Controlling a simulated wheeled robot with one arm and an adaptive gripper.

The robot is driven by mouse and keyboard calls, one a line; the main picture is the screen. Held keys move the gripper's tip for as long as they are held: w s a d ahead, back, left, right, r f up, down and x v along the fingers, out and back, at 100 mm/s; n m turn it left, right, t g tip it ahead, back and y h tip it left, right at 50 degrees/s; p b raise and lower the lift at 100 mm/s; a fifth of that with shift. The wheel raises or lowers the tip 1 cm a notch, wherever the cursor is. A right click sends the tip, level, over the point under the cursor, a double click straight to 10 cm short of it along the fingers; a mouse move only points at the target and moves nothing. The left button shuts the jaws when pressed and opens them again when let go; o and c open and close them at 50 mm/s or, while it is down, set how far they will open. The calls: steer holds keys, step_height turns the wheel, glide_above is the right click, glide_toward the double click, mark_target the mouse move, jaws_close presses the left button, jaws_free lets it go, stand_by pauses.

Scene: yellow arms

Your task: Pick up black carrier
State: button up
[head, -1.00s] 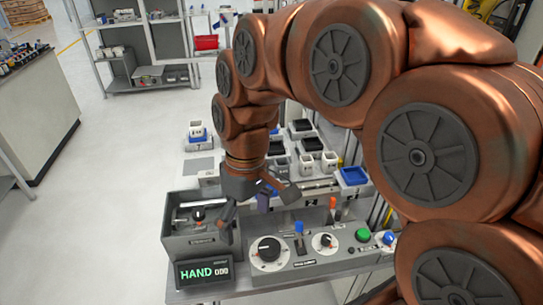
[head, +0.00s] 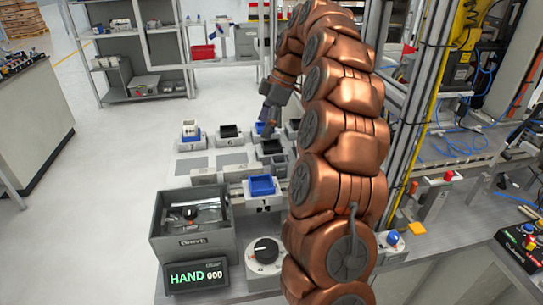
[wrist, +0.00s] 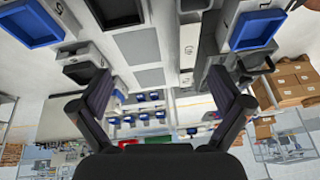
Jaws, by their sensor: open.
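Several shallow black carriers stand on the grey workstation. One black carrier (head: 229,131) sits at the back in the head view. Another black carrier (head: 271,147) lies in front of my gripper, and a third (head: 293,125) is partly hidden by my arm. My gripper (head: 267,119) is above the back of the workstation, fingers pointing down, close to a blue carrier (head: 260,128). In the wrist view my gripper (wrist: 160,100) is open with nothing between its fingers. A black carrier (wrist: 84,70) shows there beside the left finger, and another (wrist: 118,12) at the top.
A blue carrier (head: 262,185) sits on the front station. A grey box (head: 190,225), a HAND display (head: 197,275) and a knob panel (head: 266,252) stand nearer. A metal post (head: 420,110) rises right of my arm. Open floor (head: 110,150) lies left.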

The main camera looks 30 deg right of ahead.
steer(key=n, duration=0.1)
glide_toward(271, 146)
steer(key=shift+s+a+f+t+b, duration=0.2)
steer(key=shift+s+a+f, duration=0.1)
steer(key=shift+s, duration=0.15)
steer(key=shift+s+a+f+t+b, duration=0.1)
steer(key=shift+s+a+f+b, duration=0.1)
steer(key=shift+s+a+f, duration=0.2)
steer(key=shift+p+x, duration=0.95)
steer(key=shift+x, duration=2.8)
steer(key=shift+a, duration=0.15)
steer(key=shift+c, duration=0.3)
steer(key=c, duration=1.4)
steer(key=shift+r, duration=0.15)
